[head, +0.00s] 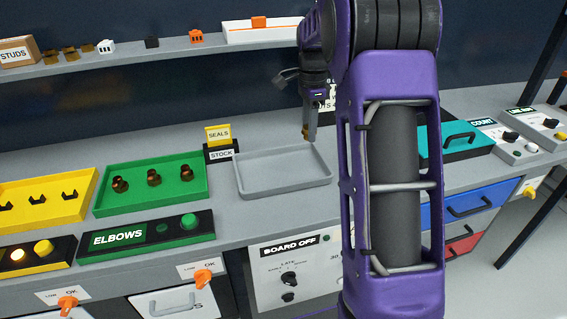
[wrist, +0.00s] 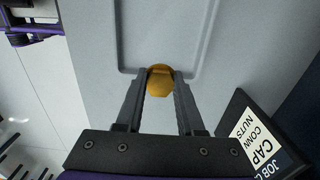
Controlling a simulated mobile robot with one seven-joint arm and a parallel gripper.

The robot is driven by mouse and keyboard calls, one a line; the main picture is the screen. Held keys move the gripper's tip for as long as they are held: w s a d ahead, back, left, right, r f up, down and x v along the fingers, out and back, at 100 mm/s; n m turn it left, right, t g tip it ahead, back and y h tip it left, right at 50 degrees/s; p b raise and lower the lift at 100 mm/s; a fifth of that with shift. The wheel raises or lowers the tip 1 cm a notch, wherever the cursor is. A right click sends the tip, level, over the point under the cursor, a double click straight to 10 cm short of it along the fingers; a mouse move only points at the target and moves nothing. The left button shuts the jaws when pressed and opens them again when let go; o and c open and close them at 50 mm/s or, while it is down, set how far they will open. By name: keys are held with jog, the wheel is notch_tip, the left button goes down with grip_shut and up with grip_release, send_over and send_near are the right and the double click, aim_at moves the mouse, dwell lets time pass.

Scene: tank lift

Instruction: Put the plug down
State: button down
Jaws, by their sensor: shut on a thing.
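The plug (wrist: 159,82) is a small orange-brown rounded piece held between my two fingertips in the wrist view. In the head view it is a small brownish spot (head: 305,133) at the lower end of my gripper (head: 309,128). My gripper, also in the wrist view (wrist: 160,90), is shut on it. The plug is near the grey tray's edge; its height above the bench is hard to tell. The shallow grey tray (head: 283,172) looks empty in the head view, and its rim shows beyond the plug in the wrist view (wrist: 124,71).
A yellow SEALS sign and STOCK label (head: 219,143) stand left of the tray. A green tray (head: 133,202) with several dark elbows and a yellow tray (head: 40,218) lie further left. A teal case (head: 463,138) is at the right. A black label block (wrist: 262,145) sits close to my gripper.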

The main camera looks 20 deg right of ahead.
aim_at(307, 167)
notch_tip(307, 167, down, 10)
jog(key=shift+r+b, duration=0.25)
jog(key=shift+b, duration=0.3)
jog(key=shift+f, duration=0.1)
jog(key=shift+f, duration=0.1)
jog(key=c, duration=0.5)
grip_release()
notch_tip(307, 167, up, 12)
jog(key=shift+r+p, duration=0.2)
jog(key=shift+p, duration=0.6)
